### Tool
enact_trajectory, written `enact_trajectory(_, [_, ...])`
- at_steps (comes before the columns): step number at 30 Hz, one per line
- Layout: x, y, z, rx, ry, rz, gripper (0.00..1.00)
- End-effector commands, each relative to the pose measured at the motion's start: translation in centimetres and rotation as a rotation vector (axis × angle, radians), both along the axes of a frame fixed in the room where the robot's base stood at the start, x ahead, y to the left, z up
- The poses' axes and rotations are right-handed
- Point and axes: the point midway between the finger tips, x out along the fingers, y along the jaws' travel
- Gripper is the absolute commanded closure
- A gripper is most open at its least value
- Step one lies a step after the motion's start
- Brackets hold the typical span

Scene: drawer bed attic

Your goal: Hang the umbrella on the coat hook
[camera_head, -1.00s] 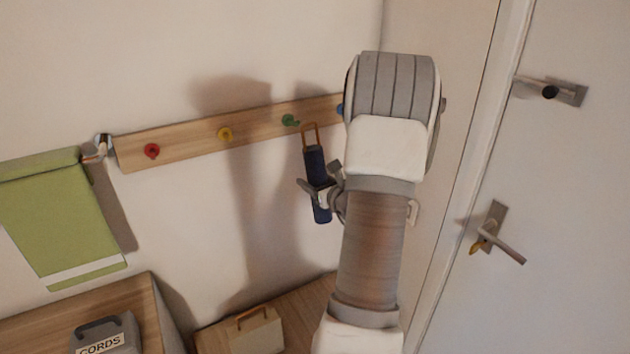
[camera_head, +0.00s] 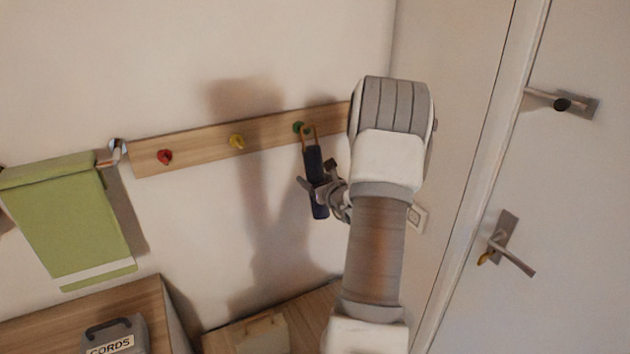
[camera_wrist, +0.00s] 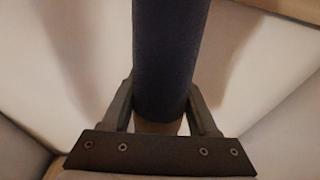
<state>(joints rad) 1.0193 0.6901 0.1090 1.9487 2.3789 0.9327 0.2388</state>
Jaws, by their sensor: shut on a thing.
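The umbrella (camera_head: 315,163) is a dark blue folded cylinder with a tan loop handle (camera_head: 308,135) at its top. It is nearly upright, close to the wall. My gripper (camera_head: 318,187) is shut on its body, below the middle. In the wrist view the dark umbrella (camera_wrist: 168,55) stands between my two fingers (camera_wrist: 160,115). The coat rack (camera_head: 195,148) is a wooden board with coloured hooks. The green hook (camera_head: 299,128) overlaps the top of the loop in the head view; I cannot tell whether the loop is around it. My arm hides the board's right end.
A red hook (camera_head: 164,157) and a yellow hook (camera_head: 237,141) are free. A green towel (camera_head: 70,215) hangs at left. A grey box marked CORDS (camera_head: 115,335) and a pale case (camera_head: 263,335) are below. A door with a handle (camera_head: 510,255) is at right.

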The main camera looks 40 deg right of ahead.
Motion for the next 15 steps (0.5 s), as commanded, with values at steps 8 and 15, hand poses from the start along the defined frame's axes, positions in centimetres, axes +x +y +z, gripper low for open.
enact_trajectory(8, [1.6,-0.4,-0.6,-0.001,-0.002,0.001,1.0])
enact_trajectory(15, [2.4,-0.7,-1.0,-0.001,-0.002,0.001,1.0])
